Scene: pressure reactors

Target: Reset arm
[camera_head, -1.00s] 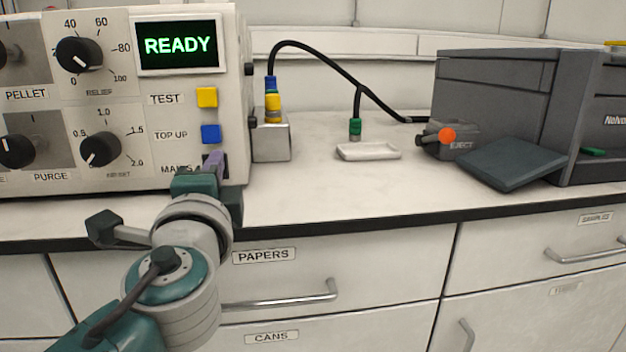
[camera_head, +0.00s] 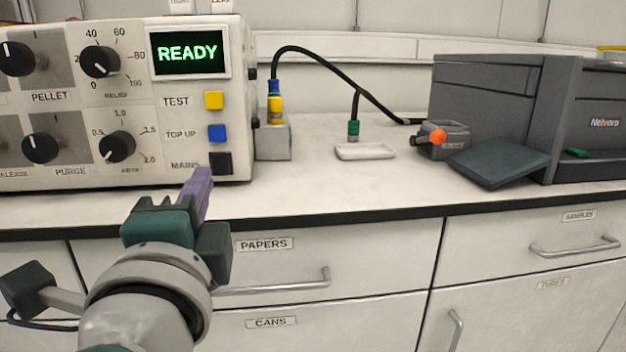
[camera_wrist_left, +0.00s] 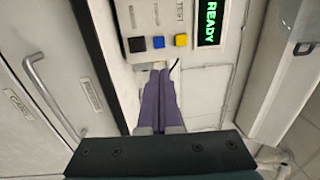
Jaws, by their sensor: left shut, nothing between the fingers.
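My left gripper (camera_head: 203,182) is shut, with its purple fingers together and nothing between them. In the head view it is in front of the control unit (camera_head: 245,130), below the black MAINS switch (camera_head: 220,163) and apart from it. In the left wrist view the closed fingers (camera_wrist_left: 160,75) point toward the counter edge below the unit's buttons. The unit's green display (camera_head: 188,53) reads READY. A yellow TEST button (camera_head: 214,100) and a blue TOP UP button (camera_head: 217,132) sit above the switch. My right gripper is not in view.
A socket block (camera_head: 274,143) with a yellow and blue plug stands right of the unit. A green-ended cable hangs over a white dish (camera_head: 365,152). Drawers (camera_head: 330,262) are below the counter.

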